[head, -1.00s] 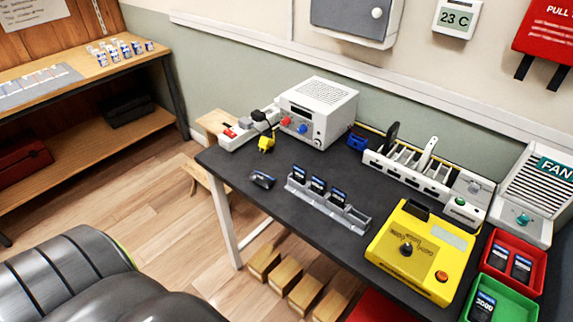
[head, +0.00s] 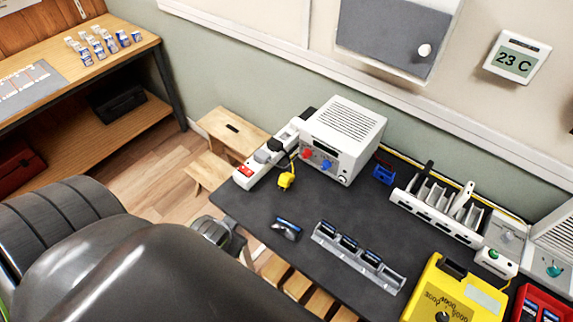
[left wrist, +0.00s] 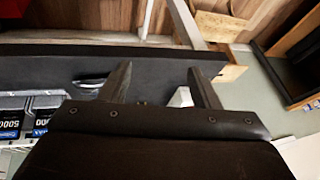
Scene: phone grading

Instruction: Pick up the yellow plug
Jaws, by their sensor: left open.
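The yellow plug (head: 286,180) lies on the dark table near its left end, beside the white power strip (head: 262,158), with a cord running to it. I cannot make the plug out in the left wrist view. My left arm comes in from the lower left, and part of my left gripper (head: 214,234) shows at the table's left edge, lower left of the plug and apart from it. In the left wrist view the gripper (left wrist: 162,84) is open, with no object clearly held between its fingers. My right gripper is not in view.
A white power supply (head: 342,138) stands behind the plug. A dark handheld item (head: 287,229) and a grey rack (head: 389,279) with several phones are nearer the front. A wooden stool (head: 232,130) stands beyond the left end.

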